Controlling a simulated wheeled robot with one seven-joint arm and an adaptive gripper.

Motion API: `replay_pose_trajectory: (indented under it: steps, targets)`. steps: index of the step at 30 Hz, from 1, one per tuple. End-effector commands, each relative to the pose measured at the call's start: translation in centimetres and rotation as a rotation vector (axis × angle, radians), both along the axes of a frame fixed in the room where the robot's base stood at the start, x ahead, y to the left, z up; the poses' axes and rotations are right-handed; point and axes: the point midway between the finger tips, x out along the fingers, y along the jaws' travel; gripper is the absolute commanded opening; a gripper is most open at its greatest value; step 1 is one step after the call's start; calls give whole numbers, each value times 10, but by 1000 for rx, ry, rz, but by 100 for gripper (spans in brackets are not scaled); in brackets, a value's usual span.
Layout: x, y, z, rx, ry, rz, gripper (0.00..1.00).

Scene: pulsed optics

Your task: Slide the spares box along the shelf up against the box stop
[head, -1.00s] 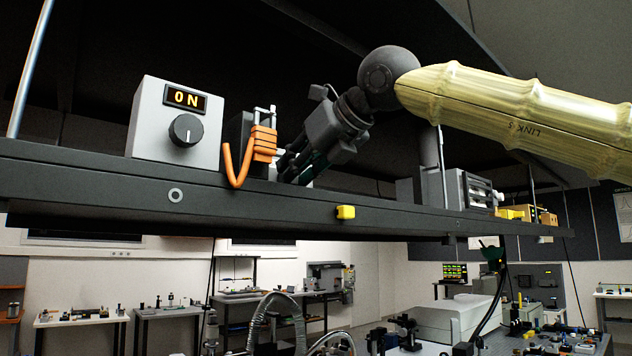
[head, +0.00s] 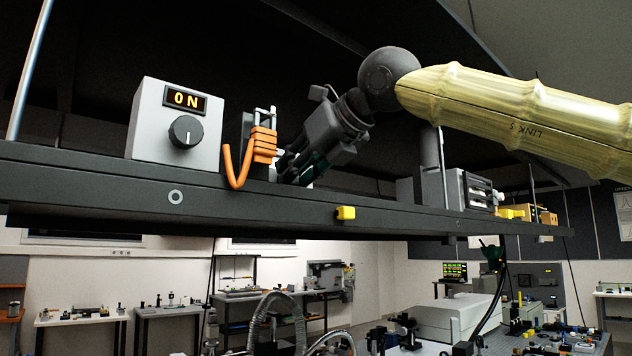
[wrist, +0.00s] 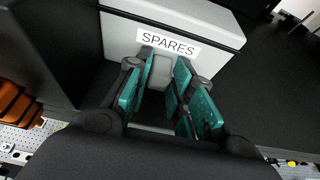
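The spares box (wrist: 200,22) is a pale grey box with a white SPARES label, at the top of the wrist view. A grey block-like grip (wrist: 161,73) sticks out below the label. My gripper (wrist: 162,76) has its teal-padded fingers on both sides of this grip, closed down to about its width. In the head view my gripper (head: 290,170) points down and left, low over the shelf (head: 260,203), just right of the orange coil. There the box is mostly hidden behind the coil and its dark bracket. I cannot pick out the box stop for certain.
An orange coil (head: 263,143) hangs at the shelf's front, close to my fingers. A grey box with an ON display (head: 175,125) stands to its left. Grey equipment (head: 468,190) stands further right.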

Motion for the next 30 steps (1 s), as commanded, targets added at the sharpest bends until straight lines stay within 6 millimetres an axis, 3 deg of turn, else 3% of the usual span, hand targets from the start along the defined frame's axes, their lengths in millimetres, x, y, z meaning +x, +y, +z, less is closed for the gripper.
replay_pose_trajectory:
  steps: [1,3,17,30]
  targets:
    - [0,0,0,-1,-1,0,36]
    - [0,0,0,-1,-1,0,46]
    - [-6,-8,4,1,-2,-1,46]
    - [-56,-57,34,2,-2,-1,46]
